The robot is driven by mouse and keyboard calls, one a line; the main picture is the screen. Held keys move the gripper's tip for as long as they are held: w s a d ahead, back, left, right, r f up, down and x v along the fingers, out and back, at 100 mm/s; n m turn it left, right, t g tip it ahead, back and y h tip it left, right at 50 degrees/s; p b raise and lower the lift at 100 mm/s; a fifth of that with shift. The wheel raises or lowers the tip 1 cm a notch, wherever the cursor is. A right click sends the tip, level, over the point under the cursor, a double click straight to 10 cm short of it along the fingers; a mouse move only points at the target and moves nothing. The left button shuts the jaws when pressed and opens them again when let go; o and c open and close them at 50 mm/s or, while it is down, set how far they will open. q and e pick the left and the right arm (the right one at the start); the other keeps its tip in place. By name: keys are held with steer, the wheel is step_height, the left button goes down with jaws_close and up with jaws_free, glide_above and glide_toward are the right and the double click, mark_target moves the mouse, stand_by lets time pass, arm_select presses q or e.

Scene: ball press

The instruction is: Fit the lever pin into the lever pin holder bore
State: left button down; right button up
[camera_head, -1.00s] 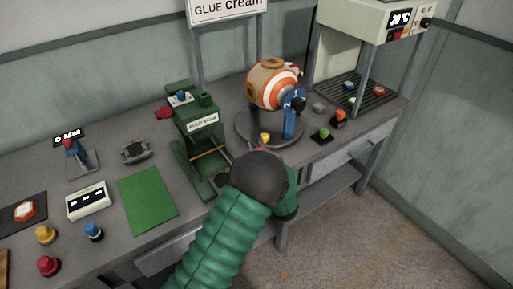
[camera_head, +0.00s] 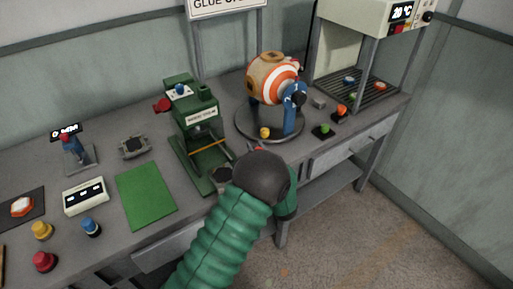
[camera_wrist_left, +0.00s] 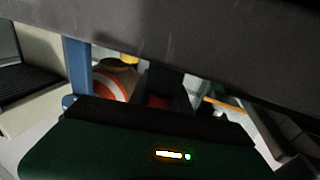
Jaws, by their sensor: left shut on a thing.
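My left gripper (camera_head: 258,150) is almost all hidden behind its dark round wrist, just in front of the round stand. A bit of red shows at its tip in the head view. In the left wrist view, a small dark red part (camera_wrist_left: 158,102) shows between dark gripper parts. I cannot tell surely whether it is the lever pin. The green press (camera_head: 196,125) stands to the left of the gripper, with a red piece (camera_head: 163,105) at its upper left. I cannot make out the lever pin holder bore. My right gripper is not in view.
A striped ball (camera_head: 268,78) sits in a blue-armed fixture on a round stand (camera_head: 243,125). Green (camera_head: 323,131) and orange (camera_head: 340,111) buttons lie to its right. A green mat (camera_head: 145,195) and a white box (camera_head: 86,196) lie at the left. A machine with a rack (camera_head: 362,90) stands at the right.

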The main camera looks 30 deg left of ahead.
arm_select(q)
steer(key=shift+f, duration=0.3)
steer(key=c, duration=1.1)
jaws_free()
steer(key=shift+s, duration=0.1)
steer(key=p+v, duration=0.1)
steer(key=v, duration=1.5)
steer(key=shift+d+f, duration=0.1)
steer(key=shift+d, duration=0.35)
